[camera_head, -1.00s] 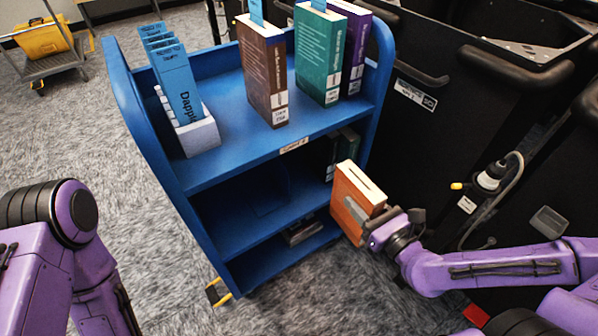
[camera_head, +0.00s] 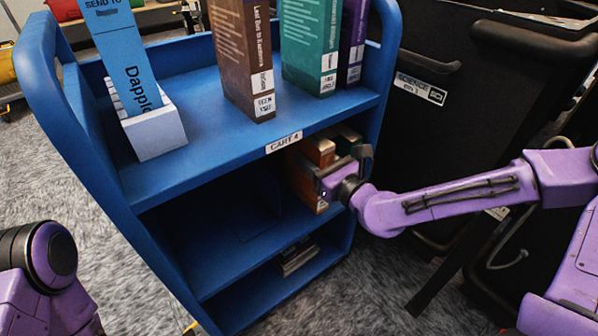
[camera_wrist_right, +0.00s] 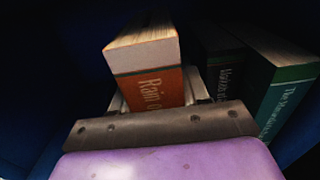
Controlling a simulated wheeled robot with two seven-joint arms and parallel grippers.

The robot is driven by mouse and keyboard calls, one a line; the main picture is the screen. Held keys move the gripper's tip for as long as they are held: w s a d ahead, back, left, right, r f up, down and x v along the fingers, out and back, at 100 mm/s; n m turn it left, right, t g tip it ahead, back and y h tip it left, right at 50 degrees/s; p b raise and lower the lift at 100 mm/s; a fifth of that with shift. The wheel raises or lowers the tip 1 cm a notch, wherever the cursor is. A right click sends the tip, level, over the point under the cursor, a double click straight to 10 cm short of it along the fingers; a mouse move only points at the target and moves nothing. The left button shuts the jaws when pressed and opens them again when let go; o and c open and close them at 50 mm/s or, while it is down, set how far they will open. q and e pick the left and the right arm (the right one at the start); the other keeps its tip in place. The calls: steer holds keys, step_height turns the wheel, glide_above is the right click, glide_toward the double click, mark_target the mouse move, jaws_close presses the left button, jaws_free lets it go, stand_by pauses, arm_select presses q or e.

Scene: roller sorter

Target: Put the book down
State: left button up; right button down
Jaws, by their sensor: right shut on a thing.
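The orange book (camera_head: 304,172) is upright inside the middle shelf of the blue cart (camera_head: 205,160), under the top shelf. My right gripper (camera_head: 337,180) is shut on it from the right front side. In the right wrist view the orange book (camera_wrist_right: 148,75) stands between the gripper's fingers, spine facing the camera. Whether its bottom touches the shelf is hidden. Two dark green books (camera_wrist_right: 280,85) stand just to its right. Of my left arm only a purple link shows at the lower left, and its gripper is out of view.
On the top shelf stand a brown book (camera_head: 245,60), a green book (camera_head: 310,45), a purple book (camera_head: 352,45) and a white bin (camera_head: 155,132) with blue cards. The middle shelf is clear to the left. Some flat books (camera_head: 298,257) lie on the bottom shelf. Black carts (camera_head: 460,110) stand at right.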

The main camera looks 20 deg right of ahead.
mark_target(299, 147)
steer(key=x, duration=0.5)
steer(key=shift+w+b, duration=0.15)
steer(key=shift+b, duration=0.25)
steer(key=shift+f+b, duration=0.9)
steer(key=shift+f, duration=0.75)
steer(key=shift+f, duration=0.2)
steer(key=c, duration=0.8)
jaws_free()
steer(key=shift+r, duration=0.15)
